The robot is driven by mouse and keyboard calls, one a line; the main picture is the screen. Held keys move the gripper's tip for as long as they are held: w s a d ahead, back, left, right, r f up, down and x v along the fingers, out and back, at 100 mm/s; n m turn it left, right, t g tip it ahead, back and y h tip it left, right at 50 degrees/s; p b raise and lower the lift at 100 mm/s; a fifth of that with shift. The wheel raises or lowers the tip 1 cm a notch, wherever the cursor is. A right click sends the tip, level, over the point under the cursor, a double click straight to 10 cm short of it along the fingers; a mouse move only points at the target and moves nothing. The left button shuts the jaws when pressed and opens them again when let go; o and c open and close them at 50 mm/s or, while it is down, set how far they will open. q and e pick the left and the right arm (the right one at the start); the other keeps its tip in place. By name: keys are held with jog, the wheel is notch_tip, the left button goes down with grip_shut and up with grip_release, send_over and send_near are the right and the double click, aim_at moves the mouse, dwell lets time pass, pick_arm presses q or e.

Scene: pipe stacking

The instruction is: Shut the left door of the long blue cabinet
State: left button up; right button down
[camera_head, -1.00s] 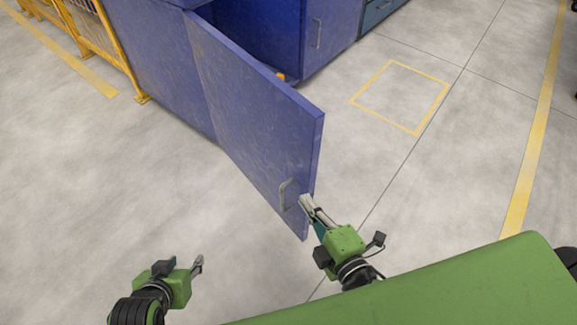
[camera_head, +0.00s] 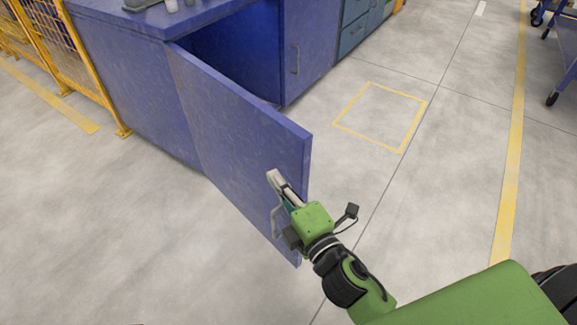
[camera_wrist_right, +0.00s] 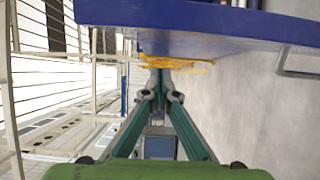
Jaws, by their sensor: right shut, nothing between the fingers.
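The left door (camera_head: 225,140) of the long blue cabinet (camera_head: 135,80) stands wide open, swung out toward me. Its outer face, with a thin metal handle (camera_head: 275,222) near the free edge, faces left. My right gripper (camera_head: 275,180) is shut and empty, its fingertips on the outer-face side just above the handle. I cannot tell whether it touches the door. In the right wrist view the shut fingertips (camera_wrist_right: 160,88) are just below the blue door panel (camera_wrist_right: 190,25), and the handle (camera_wrist_right: 292,68) is at the right. My left gripper is out of view.
The cabinet's other door (camera_head: 305,50) is shut. A yellow fence (camera_head: 85,70) stands left of the cabinet. The grey floor (camera_head: 90,220) left of the door is clear. A yellow square (camera_head: 380,117) marks the floor to the right. Grey items sit on the cabinet top.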

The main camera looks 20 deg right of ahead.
aim_at(289, 169)
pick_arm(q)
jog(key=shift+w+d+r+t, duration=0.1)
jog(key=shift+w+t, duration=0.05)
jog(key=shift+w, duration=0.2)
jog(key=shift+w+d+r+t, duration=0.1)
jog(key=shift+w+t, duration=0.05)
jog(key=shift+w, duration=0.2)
pick_arm(e)
jog(key=w+d, duration=0.2)
jog(key=d, duration=0.1)
jog(key=shift+w+d, duration=0.2)
jog(key=shift+w, duration=0.05)
jog(key=shift+d, duration=0.1)
